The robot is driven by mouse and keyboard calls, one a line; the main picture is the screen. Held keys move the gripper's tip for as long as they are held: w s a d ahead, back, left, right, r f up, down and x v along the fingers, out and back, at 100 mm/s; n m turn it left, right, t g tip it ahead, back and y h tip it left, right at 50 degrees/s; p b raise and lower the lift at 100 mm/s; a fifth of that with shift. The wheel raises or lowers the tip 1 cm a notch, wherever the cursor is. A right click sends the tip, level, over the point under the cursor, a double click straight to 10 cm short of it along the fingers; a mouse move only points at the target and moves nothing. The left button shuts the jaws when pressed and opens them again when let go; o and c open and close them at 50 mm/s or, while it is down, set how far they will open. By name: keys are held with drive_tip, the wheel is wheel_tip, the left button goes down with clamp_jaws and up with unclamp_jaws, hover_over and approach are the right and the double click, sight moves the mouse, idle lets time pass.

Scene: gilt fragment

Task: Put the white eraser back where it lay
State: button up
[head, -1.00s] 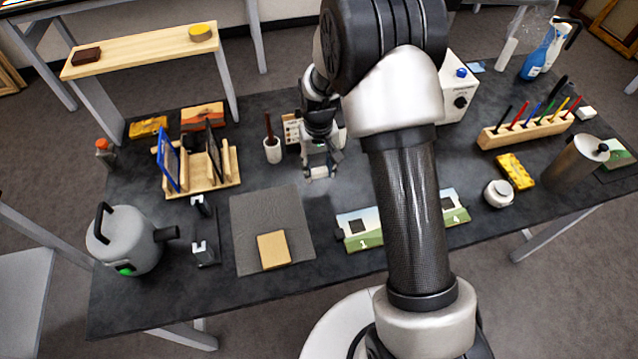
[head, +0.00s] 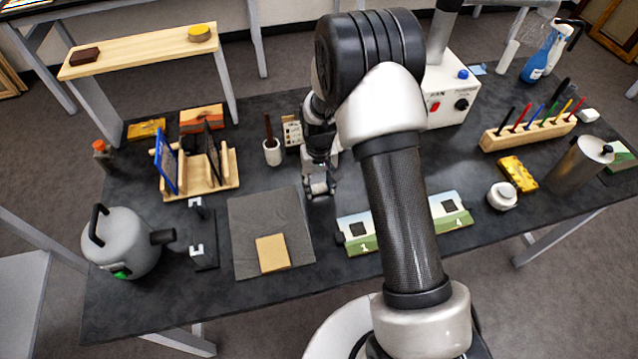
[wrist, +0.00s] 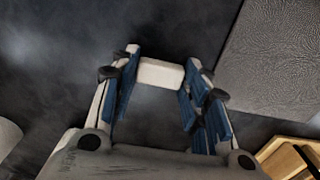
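The white eraser (wrist: 161,73) is a small pale block between my fingertips in the wrist view. My gripper (wrist: 160,76) is shut on it, with one blue-padded finger at each end. In the head view my gripper (head: 320,188) points down over the dark table, between the grey mat and the picture strip. The eraser is small there and partly hidden by the fingers. I cannot tell its exact height above the table.
The grey mat (head: 250,215) with a tan block (head: 272,253) lies left of my gripper. A picture strip (head: 357,232) lies in front. A white cup (head: 272,152) stands behind left.

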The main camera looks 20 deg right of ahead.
drive_tip(key=o, duration=0.4)
wheel_tip(320, 180, up, 12)
drive_tip(key=p, duration=0.3)
wheel_tip(320, 180, up, 10)
drive_tip(key=t, duration=0.1)
hover_over(319, 187)
drive_tip(key=s, duration=0.4)
drive_tip(key=s+r+t, duration=0.1)
drive_tip(key=s+r, duration=0.5)
drive_tip(key=s, duration=0.6)
drive_tip(key=s+r+t, duration=0.2)
drive_tip(key=s+r, duration=0.5)
drive_tip(key=s, duration=0.4)
drive_tip(key=shift+s+t, duration=0.3)
drive_tip(key=shift+s, duration=0.1)
